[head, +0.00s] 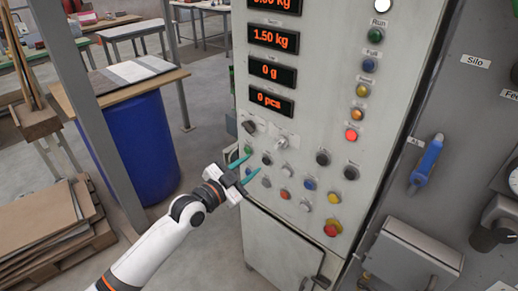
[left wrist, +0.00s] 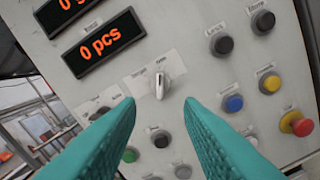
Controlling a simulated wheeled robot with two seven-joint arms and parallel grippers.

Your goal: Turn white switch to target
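The white switch (head: 281,142) is a small rotary knob on the pale control panel, below the "0 pcs" display. In the left wrist view the white switch (left wrist: 162,86) sits on a light label plate, with its pointer close to upright in that picture. The label text is too small to read surely. My left gripper (head: 254,164) is in front of the panel, to the lower left of the switch. Its teal fingers (left wrist: 160,103) are spread apart and empty, with the switch framed beyond the gap between the tips. My right gripper is not in view.
Several push buttons surround the switch, with a black knob (head: 249,127) to its left and a red emergency button (head: 332,228) lower right. A blue handle (head: 427,160) is on the grey cabinet at right. A blue drum (head: 140,145) stands behind my left arm.

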